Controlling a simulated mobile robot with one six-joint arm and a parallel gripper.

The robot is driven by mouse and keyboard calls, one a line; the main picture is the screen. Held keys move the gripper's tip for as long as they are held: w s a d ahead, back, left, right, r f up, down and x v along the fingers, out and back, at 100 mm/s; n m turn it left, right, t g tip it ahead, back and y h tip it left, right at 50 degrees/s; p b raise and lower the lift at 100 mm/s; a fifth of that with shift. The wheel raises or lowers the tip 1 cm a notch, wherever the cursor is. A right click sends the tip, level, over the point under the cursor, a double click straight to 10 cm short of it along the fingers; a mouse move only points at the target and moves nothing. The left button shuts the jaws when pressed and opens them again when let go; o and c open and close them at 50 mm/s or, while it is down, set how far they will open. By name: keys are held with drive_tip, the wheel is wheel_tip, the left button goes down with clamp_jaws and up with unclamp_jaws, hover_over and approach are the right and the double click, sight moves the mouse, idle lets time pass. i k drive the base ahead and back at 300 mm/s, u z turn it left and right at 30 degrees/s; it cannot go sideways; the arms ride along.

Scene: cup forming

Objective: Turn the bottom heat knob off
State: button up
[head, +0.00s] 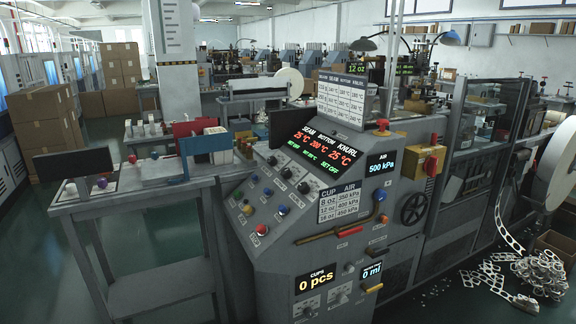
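The grey control panel (270,207) faces me on the front of the forming machine. Its dark display (320,147) has SEAM, BOTTOM and KNURL columns, with red readings of 25 °C, 200 °C and 25 °C. Smaller green set lines sit below; the outer two look like OFF, and the middle one is too small to read surely. Three small dark knobs sit in a slanted row under the display. The middle one (286,172) lines up with the BOTTOM column; its pointer direction is too small to tell. My gripper is not in view.
Coloured buttons, including a red one (262,229), crowd the panel below the knobs. A grey side table (120,215) stands left. Scrap strip (520,272) lies on the right floor.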

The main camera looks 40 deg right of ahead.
sight(286, 173)
drive_tip(key=i, duration=0.65)
drive_tip(key=u, duration=0.8)
drive_tip(key=i, duration=0.45)
drive_tip(key=u, duration=0.3)
